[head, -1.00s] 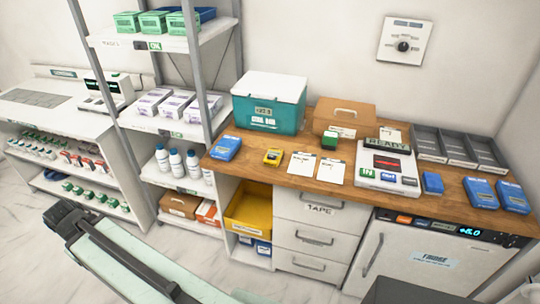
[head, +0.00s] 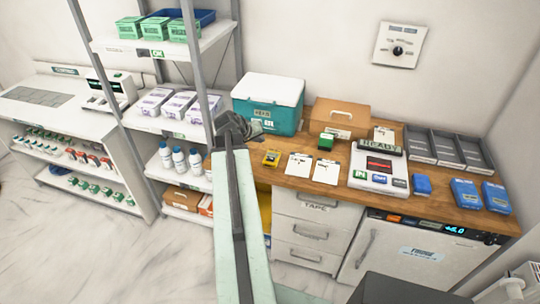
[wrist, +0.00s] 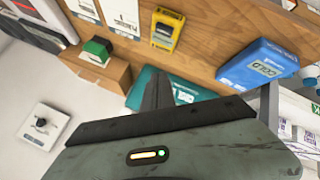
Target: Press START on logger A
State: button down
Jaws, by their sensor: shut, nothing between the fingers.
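I cannot read which device is logger A. A blue device with a grey display shows in the wrist view (wrist: 258,66); in the head view my arm hides its place at the counter's left end. Two similar blue devices (head: 467,193) (head: 496,197) lie at the counter's right end. My gripper (head: 237,123) is shut and empty, above the counter's left end, in front of the teal cooler box (head: 262,118). No START label is legible.
The wooden counter (head: 322,182) also holds white cards (head: 299,165), a green-topped block (head: 326,141), a cardboard box (head: 322,118), a white READY unit (head: 360,165) and grey trays (head: 463,166). A shelf rack post (head: 204,90) stands close left of my gripper.

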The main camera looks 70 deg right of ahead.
aim_at(269, 159)
jog(key=s+d, duration=0.1)
jog(key=s+d+r, duration=0.1)
jog(key=s, duration=0.1)
jog(key=shift+s, duration=0.2)
notch_tip(269, 159, down, 9)
jog(key=b, duration=0.8)
jog(key=shift+r+b, duration=0.15)
jog(key=shift+b, duration=0.2)
dwell(1.3)
jog(key=shift+f+b, duration=0.45)
jog(key=shift+f+b, duration=0.45)
jog(key=shift+b, duration=0.05)
dwell(0.4)
jog(key=shift+r, duration=0.1)
jog(key=shift+r+p, duration=0.85)
jog(key=shift+p, duration=0.15)
